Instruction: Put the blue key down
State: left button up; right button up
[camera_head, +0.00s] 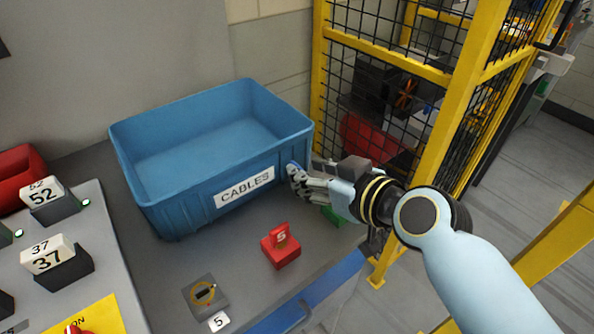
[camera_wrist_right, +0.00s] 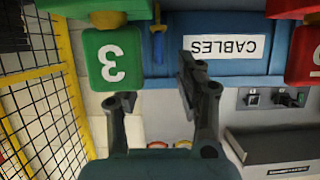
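A slim blue piece with a yellow part, likely the blue key (camera_wrist_right: 157,42), shows in the right wrist view beside the green block (camera_wrist_right: 112,58) marked 3. My right gripper (camera_head: 296,180) is at the front right corner of the blue CABLES bin in the head view. In the wrist view its two fingers (camera_wrist_right: 156,85) stand apart with a gap between them. The blue piece lies beyond that gap, with no visible finger contact. My left gripper is out of view.
The blue bin (camera_head: 172,205) stands on the grey table. Number blocks (camera_head: 56,263) stand at left. A yellow-framed mesh fence (camera_head: 388,62) rises close to my right arm.

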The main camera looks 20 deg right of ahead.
aim_at(300, 167)
jog(key=x, duration=0.3)
jog(key=shift+w+a, duration=0.1)
jog(key=shift+w, duration=0.25)
jog(key=shift+s, duration=0.1)
jog(key=shift+c, duration=0.4)
grip_shut()
